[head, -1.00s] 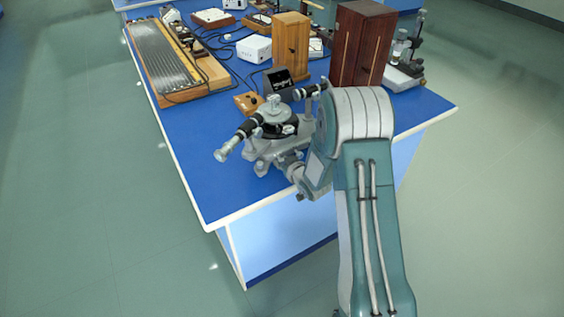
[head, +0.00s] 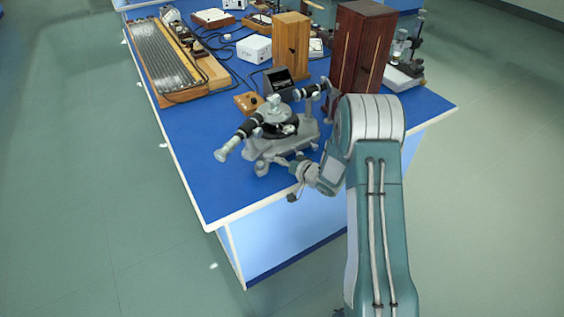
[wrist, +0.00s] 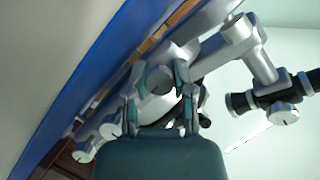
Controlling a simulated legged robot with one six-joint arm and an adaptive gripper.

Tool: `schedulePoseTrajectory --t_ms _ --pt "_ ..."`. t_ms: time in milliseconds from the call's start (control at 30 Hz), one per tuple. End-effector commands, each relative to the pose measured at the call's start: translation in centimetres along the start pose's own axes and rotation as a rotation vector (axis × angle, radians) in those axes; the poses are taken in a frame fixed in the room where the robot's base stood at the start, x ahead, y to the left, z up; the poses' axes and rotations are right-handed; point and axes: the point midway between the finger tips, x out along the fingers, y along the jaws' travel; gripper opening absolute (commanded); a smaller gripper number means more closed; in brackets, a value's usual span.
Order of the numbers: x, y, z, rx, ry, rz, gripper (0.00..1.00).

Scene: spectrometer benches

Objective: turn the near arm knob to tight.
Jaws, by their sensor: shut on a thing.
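The grey metal spectrometer (head: 272,130) stands near the front edge of the blue bench, with its black-banded telescope tube (head: 240,138) pointing to the lower left. My gripper (head: 287,162) reaches in low from the right at the near side of its base. In the wrist view my gripper (wrist: 159,77) has its two teal fingers on either side of a rounded grey part, the near arm knob (wrist: 158,82). The fingers are shut on it. The knob is partly hidden by the fingers, and its marking or setting cannot be read.
A small wooden block (head: 248,103) and a dark box (head: 279,84) stand behind the spectrometer. Tall wooden cabinets (head: 362,45) stand farther back. The bench's front left corner (head: 215,205) is bare.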

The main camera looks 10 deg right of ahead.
Motion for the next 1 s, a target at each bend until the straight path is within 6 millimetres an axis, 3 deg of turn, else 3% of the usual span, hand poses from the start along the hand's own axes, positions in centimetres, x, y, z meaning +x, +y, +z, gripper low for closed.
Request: schedulePoseTrajectory --t_ms 667,700,733,767,1000 --pt "-0.03 0.28 0.16 0.057 -0.002 -0.014 0.00" --pt "-0.03 0.28 0.16 0.057 -0.002 -0.014 0.50" --pt "-0.03 0.27 0.15 0.057 -0.001 -0.015 0.63" --pt "-0.03 0.25 0.14 0.057 -0.001 -0.015 0.67" --pt "-0.06 0.12 0.06 0.054 0.000 -0.018 0.67"
